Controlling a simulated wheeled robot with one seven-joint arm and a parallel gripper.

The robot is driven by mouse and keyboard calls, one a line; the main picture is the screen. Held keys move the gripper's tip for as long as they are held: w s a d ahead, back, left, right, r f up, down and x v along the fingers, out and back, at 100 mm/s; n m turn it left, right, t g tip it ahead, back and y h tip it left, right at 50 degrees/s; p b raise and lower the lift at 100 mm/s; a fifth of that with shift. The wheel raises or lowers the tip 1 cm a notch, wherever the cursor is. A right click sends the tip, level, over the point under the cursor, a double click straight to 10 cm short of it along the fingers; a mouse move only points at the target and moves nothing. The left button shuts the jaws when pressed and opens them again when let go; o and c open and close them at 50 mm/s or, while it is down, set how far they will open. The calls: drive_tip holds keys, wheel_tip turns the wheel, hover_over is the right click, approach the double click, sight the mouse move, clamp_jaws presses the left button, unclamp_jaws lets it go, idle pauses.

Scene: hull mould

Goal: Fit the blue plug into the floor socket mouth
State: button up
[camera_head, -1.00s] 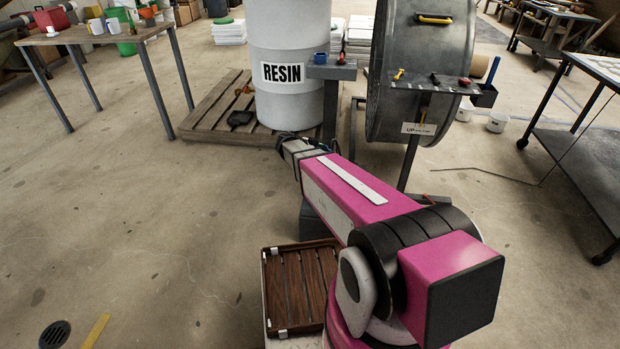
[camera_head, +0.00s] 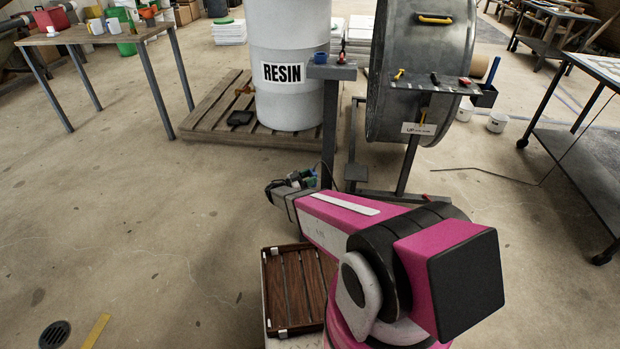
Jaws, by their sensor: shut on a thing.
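My gripper (camera_head: 274,189) is at the far end of my magenta arm, low in front of the post and the drum. It is small and partly hidden by my own wrist. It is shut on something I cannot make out. A small blue-green patch (camera_head: 309,178) shows just right of it; I cannot tell whether this is the plug or part of my wrist. A small blue piece (camera_head: 321,58) stands on top of the grey post. A round dark slotted opening (camera_head: 55,335) lies in the floor at lower left; I cannot tell whether it is the socket mouth.
A slatted brown tray (camera_head: 263,290) is left of my arm's base. A yellow strip (camera_head: 96,331) lies by the floor opening. A RESIN barrel (camera_head: 283,110) on a pallet (camera_head: 205,120) and a metal drum (camera_head: 385,100) stand behind. Floor at left is clear.

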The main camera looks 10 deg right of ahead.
drive_tip(key=shift+f, duration=2.9)
drive_tip(key=shift+f, duration=1.55)
drive_tip(key=o, duration=1)
drive_tip(key=v, duration=1.1)
